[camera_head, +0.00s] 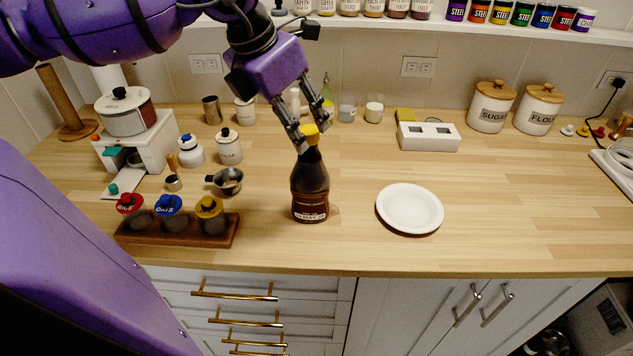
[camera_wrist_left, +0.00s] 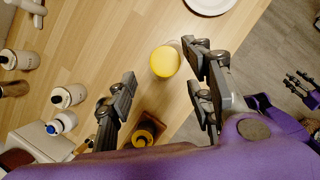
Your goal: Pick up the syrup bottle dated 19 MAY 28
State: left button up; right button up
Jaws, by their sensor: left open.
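One dark brown syrup bottle with a yellow cap (camera_head: 310,187) stands upright on the wooden counter. In the left wrist view the yellow cap (camera_wrist_left: 165,61) shows between and beyond the spread fingers (camera_wrist_left: 160,98), nearer the right-hand ones. I cannot tell whether any finger touches it.
A white plate (camera_head: 410,208) lies right of the bottle. A small pan (camera_head: 227,181) and a wooden rack of lidded jars (camera_head: 178,229) stand to the left. A white block (camera_head: 428,136) and canisters (camera_head: 491,107) stand behind.

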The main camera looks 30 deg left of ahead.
aim_at(304, 131)
pick_arm(q)
jog(key=shift+d+f, duration=0.1)
jog(key=shift+f, duration=0.5)
jog(key=shift+w+d+f+b, duration=0.15)
jog(key=shift+f+b, duration=0.15)
jog(key=shift+b, duration=0.1)
jog(key=x, duration=0.3)
jog(key=shift+w+d+r+b, duration=0.15)
jog(key=shift+d+b, duration=0.1)
jog(key=shift+b, duration=0.15)
jog(key=shift+w+f, duration=0.2)
jog(key=shift+f, duration=0.25)
jog(key=shift+c, duration=1)
grip_shut()
pick_arm(e)
jog(key=shift+s+f, duration=0.2)
jog(key=shift+f, duration=0.3)
jog(key=shift+s+f, duration=0.15)
jog(key=shift+f, duration=0.35)
pick_arm(q)
jog(key=shift+r, duration=0.1)
